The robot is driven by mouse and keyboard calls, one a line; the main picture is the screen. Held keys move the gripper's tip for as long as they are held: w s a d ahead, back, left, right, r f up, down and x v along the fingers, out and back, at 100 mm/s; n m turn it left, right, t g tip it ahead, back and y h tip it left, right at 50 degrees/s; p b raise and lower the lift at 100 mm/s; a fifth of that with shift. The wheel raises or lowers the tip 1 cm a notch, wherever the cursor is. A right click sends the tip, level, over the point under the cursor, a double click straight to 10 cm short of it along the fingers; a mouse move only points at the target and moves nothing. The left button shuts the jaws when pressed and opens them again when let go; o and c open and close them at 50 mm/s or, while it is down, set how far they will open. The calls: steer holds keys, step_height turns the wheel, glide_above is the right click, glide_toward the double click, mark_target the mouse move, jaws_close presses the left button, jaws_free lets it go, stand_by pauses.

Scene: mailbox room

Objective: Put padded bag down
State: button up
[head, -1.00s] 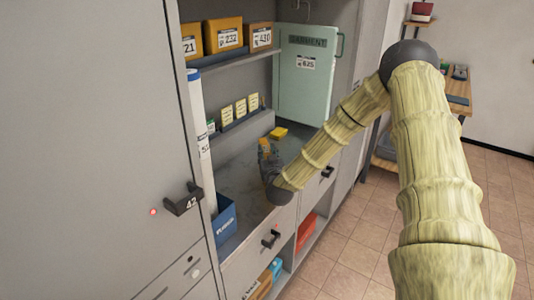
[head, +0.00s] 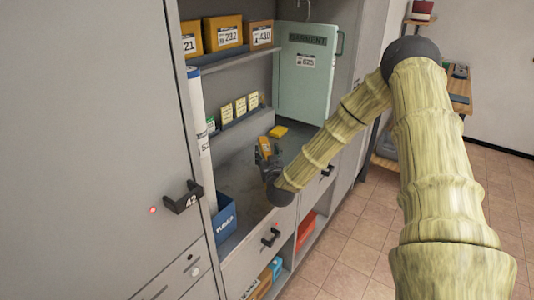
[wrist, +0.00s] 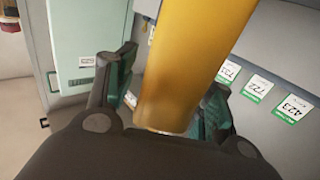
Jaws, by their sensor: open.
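The padded bag (head: 265,146), a yellow-orange packet, stands tilted at my gripper, over the grey counter (head: 243,180). In the wrist view the padded bag (wrist: 185,55) rises between the two fingers, large and close. My gripper (head: 268,160) is open around it, with the fingers apart on either side. My gripper (wrist: 168,100) also shows in the wrist view. The bag's lower end is hidden behind the gripper, so I cannot tell whether it touches the counter.
A flat yellow item (head: 278,131) lies further back on the counter. A pale green garment case (head: 305,72) stands behind. A blue box (head: 225,217) and a white tube (head: 200,125) stand at left. Numbered parcels (head: 222,36) fill the shelf above. A rack holds labelled cards (head: 240,106).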

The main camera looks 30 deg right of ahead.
steer(key=b+v, duration=0.2)
steer(key=v, duration=0.8)
steer(key=shift+s+a, duration=0.15)
steer(key=shift+s, duration=0.15)
